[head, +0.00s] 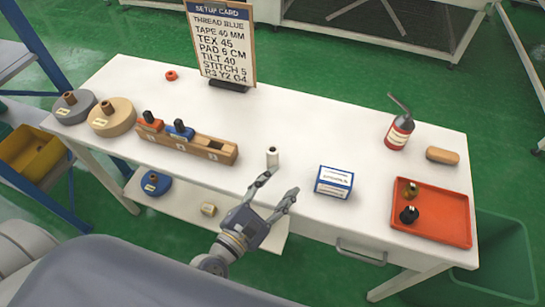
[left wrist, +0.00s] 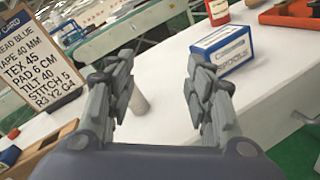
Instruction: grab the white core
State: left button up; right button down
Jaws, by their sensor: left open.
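The white core (head: 272,157) stands upright on the white table near its front edge, right of the wooden block. It also shows in the left wrist view (left wrist: 138,103), partly hidden behind the left finger. My left gripper (head: 277,186) is open and empty, just in front of the core and apart from it. In the left wrist view my left gripper (left wrist: 166,88) has its fingers spread wide, with the core near the left finger. My right gripper is not in view.
A wooden block with spools (head: 190,143) lies left of the core. A blue-and-white box (head: 333,182) stands to the right, with an orange tray (head: 455,218) beyond it. A setup card (head: 222,45) stands behind. The table (head: 320,120) is clear behind the core.

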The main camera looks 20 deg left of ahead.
aim_at(270, 155)
pick_arm(q)
jog(key=a+n+y, duration=0.1)
jog(key=n, duration=0.2)
jog(key=a+n+t+y, duration=0.1)
jog(key=a+n+y, duration=0.1)
jog(key=a+f+n+y, duration=0.1)
jog(key=a+n, duration=0.1)
jog(key=n, duration=0.1)
jog(key=shift+w+a+f+n, duration=0.1)
jog(key=shift+w+a+n, duration=0.05)
jog(key=shift+n, duration=0.15)
jog(key=shift+w+a, duration=0.1)
jog(key=shift+w, duration=0.25)
jog(key=w+p, duration=0.1)
jog(key=w, duration=0.3)
jog(key=shift+w+p, duration=0.35)
jog(key=shift+w, duration=0.05)
jog(key=w+p, duration=0.1)
jog(key=w, duration=0.1)
jog(key=w+d, duration=0.1)
jog(key=w, duration=0.1)
jog(key=shift+w+p, duration=0.3)
jog(key=shift+p, duration=0.05)
jog(key=shift+w, duration=0.3)
grip_shut()
